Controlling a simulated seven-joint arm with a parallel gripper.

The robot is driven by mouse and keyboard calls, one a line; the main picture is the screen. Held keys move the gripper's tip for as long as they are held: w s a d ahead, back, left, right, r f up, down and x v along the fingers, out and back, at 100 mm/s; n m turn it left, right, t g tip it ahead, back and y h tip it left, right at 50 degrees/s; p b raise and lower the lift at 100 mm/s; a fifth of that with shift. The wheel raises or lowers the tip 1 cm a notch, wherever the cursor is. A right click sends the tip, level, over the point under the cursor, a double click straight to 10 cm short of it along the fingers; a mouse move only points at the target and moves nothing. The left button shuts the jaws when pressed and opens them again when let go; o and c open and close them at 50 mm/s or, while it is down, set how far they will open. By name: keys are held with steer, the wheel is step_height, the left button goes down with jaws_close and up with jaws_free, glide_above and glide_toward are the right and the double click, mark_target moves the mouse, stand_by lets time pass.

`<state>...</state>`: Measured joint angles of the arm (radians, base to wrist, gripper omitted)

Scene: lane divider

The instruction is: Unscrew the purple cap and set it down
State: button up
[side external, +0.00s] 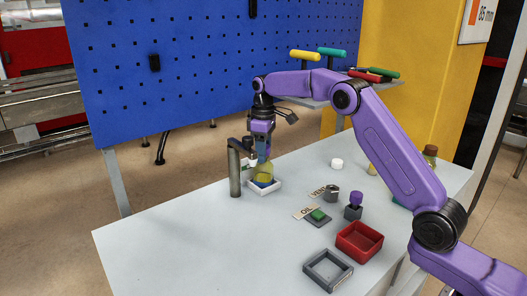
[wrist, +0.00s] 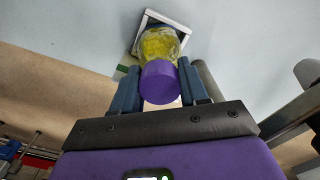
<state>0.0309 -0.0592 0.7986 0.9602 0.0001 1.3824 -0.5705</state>
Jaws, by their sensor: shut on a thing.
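The purple cap (wrist: 159,82) is between the two blue-grey fingers of my gripper (wrist: 158,92) in the wrist view, and my gripper is shut on it. A clear jar with yellow contents (wrist: 158,43) is right beyond the cap, in line with it; whether the cap is still threaded on cannot be told. The jar (side external: 265,174) stands upright in a white square holder (side external: 276,187) in the side view, with my gripper (side external: 263,156) directly above it, pointing down. The fingers hide the cap there.
A dark grey post (side external: 234,172) with an arm stands close left of the jar. To the right are a green button (side external: 318,215), a grey knob (side external: 331,194), a purple-topped block (side external: 355,200), a red box (side external: 359,242) and a grey tray (side external: 328,271). The front-left table is clear.

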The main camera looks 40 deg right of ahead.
steer(key=shift+n, duration=0.9)
steer(key=shift+n, duration=0.9)
steer(key=shift+n, duration=0.8)
steer(key=o, duration=0.7)
steer(key=shift+c, duration=0.2)
